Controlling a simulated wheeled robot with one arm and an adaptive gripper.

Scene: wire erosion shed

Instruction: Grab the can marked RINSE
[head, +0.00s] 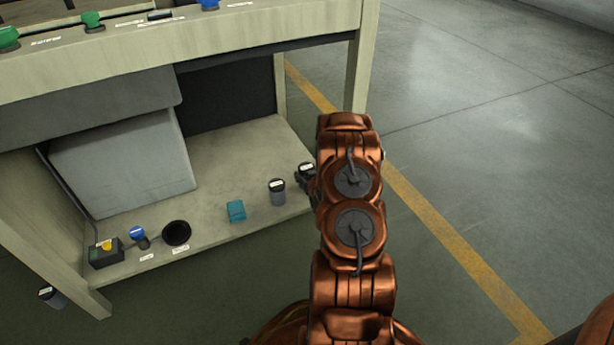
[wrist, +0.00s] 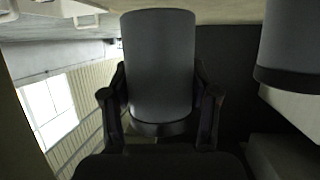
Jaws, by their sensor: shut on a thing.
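My gripper (head: 304,182) is at the right end of the low shelf, partly hidden behind my arm. In the wrist view my gripper (wrist: 159,82) has one finger on each side of a grey can (wrist: 158,62) with a dark end, and it is shut on that can. The held can (head: 306,168) shows a pale patch on its dark top in the head view. A second similar grey can (head: 277,194) stands on the shelf just left of it; it also shows at the right of the wrist view (wrist: 292,42). I cannot read RINSE on either can.
On the low shelf (head: 225,225) are a teal block (head: 236,211), a black round bowl (head: 176,233), a dark box with a yellow part (head: 106,252) and a large grey box (head: 125,155). Another dark-topped can (head: 52,297) is at the lower left. Open floor lies right.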

